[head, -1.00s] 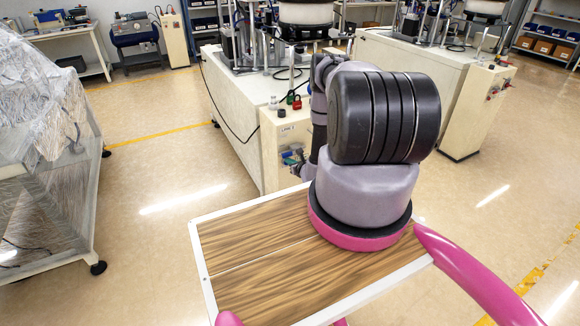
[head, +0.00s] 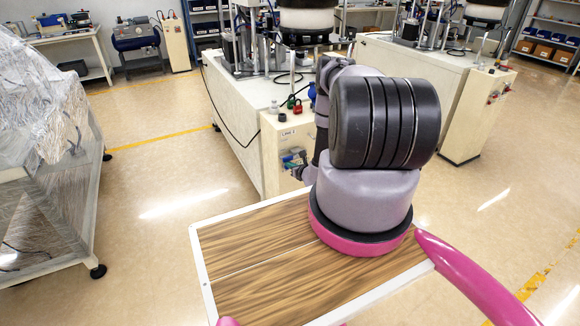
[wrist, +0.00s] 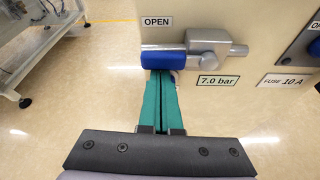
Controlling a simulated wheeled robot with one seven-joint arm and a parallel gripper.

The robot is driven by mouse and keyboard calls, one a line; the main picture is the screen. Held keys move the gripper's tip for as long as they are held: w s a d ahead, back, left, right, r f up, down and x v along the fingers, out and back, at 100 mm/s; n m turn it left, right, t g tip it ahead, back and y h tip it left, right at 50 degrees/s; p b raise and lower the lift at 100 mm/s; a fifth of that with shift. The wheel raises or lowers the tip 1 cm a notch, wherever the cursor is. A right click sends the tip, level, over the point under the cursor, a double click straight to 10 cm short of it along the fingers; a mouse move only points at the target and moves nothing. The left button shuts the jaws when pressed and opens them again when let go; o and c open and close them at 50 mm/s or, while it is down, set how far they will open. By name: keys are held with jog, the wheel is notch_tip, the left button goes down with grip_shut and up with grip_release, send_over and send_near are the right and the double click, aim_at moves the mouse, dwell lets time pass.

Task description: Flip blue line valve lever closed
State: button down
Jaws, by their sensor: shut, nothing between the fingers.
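In the wrist view the blue valve lever (wrist: 163,61) lies along the left part of a horizontal grey pipe, left of the grey valve body (wrist: 208,45), under a label reading OPEN (wrist: 156,21). My gripper (wrist: 162,76) has teal fingers pressed together, with nothing between them. Their tips are just below the lever's lower edge; I cannot tell whether they touch it. In the head view the blue lever (head: 292,157) shows small on the front of the cream cabinet, partly hidden by my arm.
The cream cabinet (head: 271,147) stands at the end of a white machine bench (head: 240,101). In the wrist view its panel carries a 7.0 bar label (wrist: 218,81) and a fuse label (wrist: 284,81). A plastic-wrapped frame (head: 45,160) stands at the left, with clear floor between.

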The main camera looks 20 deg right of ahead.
aim_at(292, 156)
jog(key=shift+r, duration=0.1)
notch_tip(292, 156, up, 2)
jog(key=m+y, duration=0.1)
jog(key=m, duration=0.2)
jog(key=shift+y, duration=0.4)
jog(key=r+m+y, duration=0.1)
jog(key=m, duration=0.1)
jog(key=d+r+m, duration=0.1)
jog(key=shift+r+m+t+y, duration=0.1)
jog(key=shift+m+t+y, duration=0.3)
jog(key=m, duration=0.1)
jog(key=d+r+m+y, duration=0.1)
jog(key=m, duration=0.1)
jog(key=m+t, duration=0.1)
jog(key=shift+d+r+y, duration=0.3)
jog(key=shift+d+r, duration=0.3)
jog(key=shift+d, duration=0.25)
jog(key=shift+w+d, duration=0.1)
jog(key=shift+d, duration=0.05)
